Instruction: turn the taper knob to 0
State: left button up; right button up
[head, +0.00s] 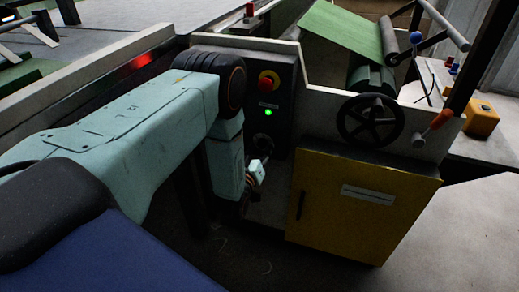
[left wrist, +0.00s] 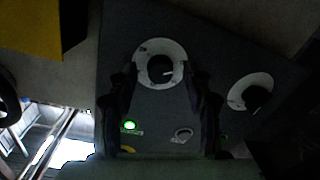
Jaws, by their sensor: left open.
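Two dark round knobs on white dials show on the dark panel in the left wrist view: one at the top middle (left wrist: 160,70) and one to the right (left wrist: 254,97). I cannot read their labels, so I cannot tell by name which is the taper knob. The middle knob has a light mark towards its right side. My left gripper (left wrist: 160,72) is open, its two fingers on either side of the middle dial; contact is unclear. In the head view my left gripper (head: 257,168) is at the panel's lower part, partly covering it. My right gripper is not seen.
The panel (head: 283,85) carries a red stop button (head: 268,80) and a lit green lamp (head: 268,112). A yellow cabinet door (head: 365,215) and a black handwheel (head: 370,120) are to the right.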

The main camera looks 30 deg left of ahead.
pick_arm(q)
jog(key=v, duration=1.2)
dwell(0.4)
jog(key=s+d+f+m+g+h, duration=0.3)
jog(key=s+d+f+m+g, duration=0.15)
jog(key=s+f+g, duration=0.7)
jog(key=s+d+m+g, duration=0.1)
jog(key=s+d+g, duration=0.1)
jog(key=s, duration=0.6)
jog(key=s+d+r+m+g+h+p, duration=0.1)
jog(key=s+d+g, duration=0.2)
jog(key=s, duration=0.6)
jog(key=shift+s+d+r+h, duration=0.15)
jog(key=shift+d+r+h, duration=0.05)
jog(key=shift+h, duration=0.1)
